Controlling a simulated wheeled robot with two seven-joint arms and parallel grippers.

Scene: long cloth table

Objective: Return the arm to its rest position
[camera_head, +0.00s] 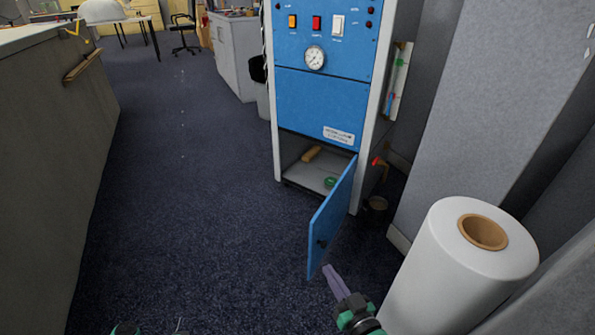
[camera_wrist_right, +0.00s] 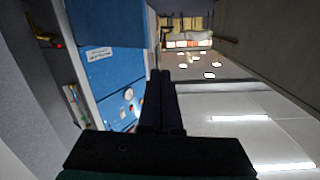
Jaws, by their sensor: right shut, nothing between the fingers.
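My right gripper (camera_head: 330,270) is at the bottom of the head view, with its purple-grey fingers pointing up and to the left. The fingers are shut with nothing between them. They are just in front of and below the lower edge of the open blue door (camera_head: 334,218); I cannot tell whether they touch it. In the right wrist view the two dark fingers (camera_wrist_right: 160,100) lie close together. Small green bits of my left gripper (camera_head: 126,331) show at the bottom edge; its fingers are not clear.
The blue cabinet (camera_head: 316,100) has its lower compartment open, with a yellowish roll (camera_head: 312,153) and a green round thing (camera_head: 330,182) inside. A large white roll (camera_head: 455,265) stands close to my right gripper's right. A grey counter (camera_head: 50,180) is at left. The carpet between is clear.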

